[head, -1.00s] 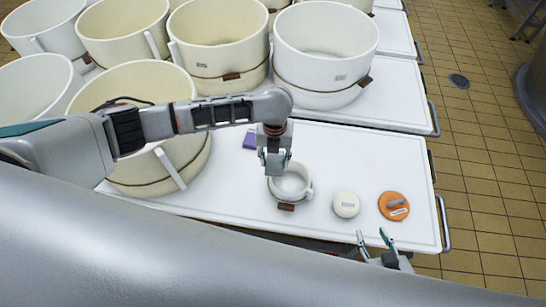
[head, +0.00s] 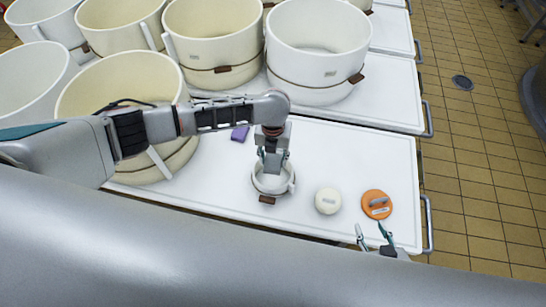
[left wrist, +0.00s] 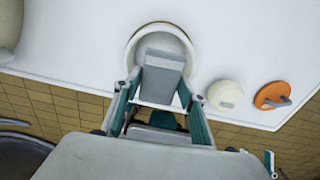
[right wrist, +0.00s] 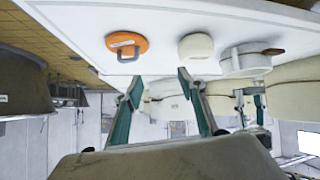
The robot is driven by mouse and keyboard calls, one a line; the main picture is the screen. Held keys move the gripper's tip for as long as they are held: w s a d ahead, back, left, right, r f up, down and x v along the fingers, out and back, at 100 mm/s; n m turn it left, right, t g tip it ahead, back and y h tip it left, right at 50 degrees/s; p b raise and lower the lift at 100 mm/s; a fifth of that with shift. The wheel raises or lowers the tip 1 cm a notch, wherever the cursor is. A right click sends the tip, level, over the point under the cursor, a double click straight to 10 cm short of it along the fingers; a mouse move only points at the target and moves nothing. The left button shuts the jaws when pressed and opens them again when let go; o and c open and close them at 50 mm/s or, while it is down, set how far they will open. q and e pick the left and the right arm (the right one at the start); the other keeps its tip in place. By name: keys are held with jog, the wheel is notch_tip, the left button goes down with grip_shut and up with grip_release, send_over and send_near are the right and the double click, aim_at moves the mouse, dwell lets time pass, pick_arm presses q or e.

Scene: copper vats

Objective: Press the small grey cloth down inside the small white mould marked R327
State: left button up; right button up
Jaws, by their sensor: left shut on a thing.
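The small white mould (head: 288,187) stands on the white table, with a brown tag at its front; I cannot read its marking. In the left wrist view the mould (left wrist: 134,42) shows as a round rim beyond the fingers. My left gripper (head: 272,163) is over the mould, its fingertips at or just inside the opening. It is shut on the small grey cloth (left wrist: 163,72), a flat grey piece with a paler band. How deep the cloth sits is hidden. My right gripper (right wrist: 158,84) is open and empty off the table's front edge; it also shows in the head view (head: 374,236).
A round cream piece (head: 328,201) and an orange disc with a grey handle (head: 376,204) lie right of the mould. A purple block (head: 240,133) lies behind it. Large cream tubs (head: 122,85) crowd the left and back.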

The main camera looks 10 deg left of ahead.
pick_arm(q)
jog(key=shift+f+b, duration=0.4)
jog(key=shift+f, duration=0.15)
jog(key=shift+f+b, duration=0.3)
jog(key=shift+f, duration=0.05)
notch_tip(320, 180, down, 3)
jog(key=b, duration=0.3)
jog(key=shift+r, duration=0.2)
notch_tip(320, 180, down, 3)
jog(key=shift+r+b, duration=0.2)
jog(key=shift+b, duration=0.45)
jog(key=shift+f+b, duration=1.15)
jog(key=shift+f, duration=0.85)
pick_arm(e)
jog(key=shift+y, duration=0.3)
jog(key=shift+w+a+f, duration=0.1)
jog(key=shift+a+f, duration=0.3)
jog(key=shift+f, duration=0.65)
jog(key=shift+s+a+f, duration=0.1)
jog(key=shift+a+f, duration=0.25)
jog(key=shift+f, duration=0.75)
jog(key=shift+w+a+f, duration=0.1)
jog(key=shift+a+f, duration=0.3)
jog(key=shift+f, duration=0.65)
jog(key=shift+w+r, duration=0.15)
jog(key=shift+r, duration=0.2)
pick_arm(q)
jog(key=shift+f, duration=0.2)
pick_arm(e)
jog(key=shift+f, duration=0.45)
